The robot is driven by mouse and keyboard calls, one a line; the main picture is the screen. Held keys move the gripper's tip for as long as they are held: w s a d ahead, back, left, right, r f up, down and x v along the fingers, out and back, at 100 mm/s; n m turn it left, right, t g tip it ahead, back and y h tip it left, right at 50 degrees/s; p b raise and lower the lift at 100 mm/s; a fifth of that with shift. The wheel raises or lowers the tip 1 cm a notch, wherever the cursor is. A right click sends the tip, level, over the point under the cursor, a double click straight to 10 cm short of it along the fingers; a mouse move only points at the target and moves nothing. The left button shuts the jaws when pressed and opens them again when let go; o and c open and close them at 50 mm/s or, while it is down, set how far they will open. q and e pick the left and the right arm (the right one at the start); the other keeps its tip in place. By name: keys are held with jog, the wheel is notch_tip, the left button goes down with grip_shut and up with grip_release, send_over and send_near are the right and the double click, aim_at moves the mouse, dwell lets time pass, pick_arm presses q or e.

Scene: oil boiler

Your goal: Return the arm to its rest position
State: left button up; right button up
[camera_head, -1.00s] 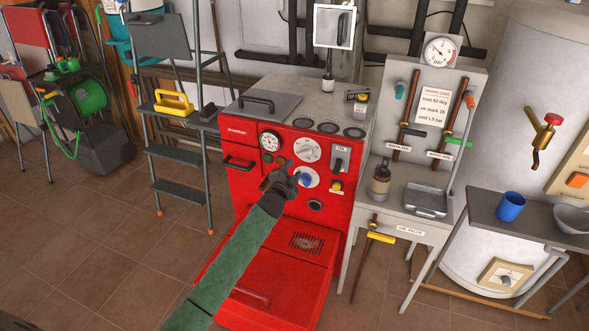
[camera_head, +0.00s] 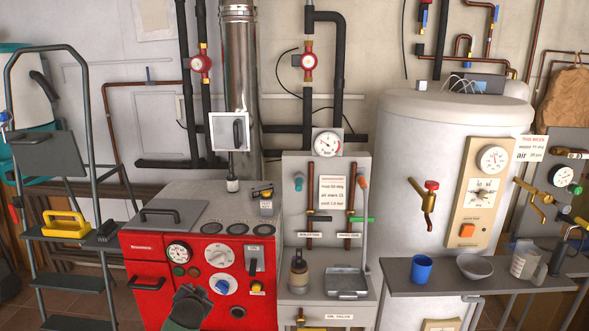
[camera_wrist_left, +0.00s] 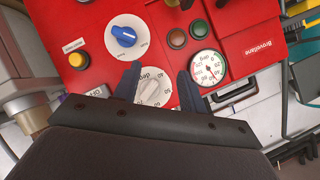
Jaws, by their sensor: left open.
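My left gripper (camera_head: 190,293) shows at the bottom of the head view, in front of the red boiler (camera_head: 150,268). In the left wrist view its two dark fingers (camera_wrist_left: 160,86) are apart, with nothing held between them. Beyond the fingers is the boiler's panel. The white numbered dial (camera_wrist_left: 152,92) shows between them, a blue knob (camera_wrist_left: 124,37) to the left and a round gauge (camera_wrist_left: 207,68) to the right. In the head view the blue knob (camera_head: 221,286) is just right of the gripper. The right gripper is not in view.
A grey stepladder (camera_head: 52,140) with a yellow-handled item (camera_head: 66,225) stands left of the boiler. A grey panel stand (camera_head: 300,222) is to its right. A side table (camera_head: 440,287) with a blue cup (camera_head: 421,269) stands before the white tank (camera_head: 400,160).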

pick_arm(q)
jog(key=s+d+f+n+g+h, duration=0.1)
jog(key=s+d+f+g, duration=0.2)
jog(key=s, duration=1.4)
jog(key=s+d+f+n+g+h, duration=0.1)
jog(key=s+d+f+g, duration=0.3)
jog(key=s, duration=1.4)
jog(key=s+d+f+n+g+h, duration=0.1)
jog(key=s+d+f+g+h, duration=0.1)
jog(key=s+d, duration=0.7)
jog(key=s+f+g, duration=0.1)
jog(key=s+f, duration=0.1)
jog(key=s, duration=0.6)
jog(key=shift+s+f, duration=0.3)
jog(key=shift+s, duration=0.1)
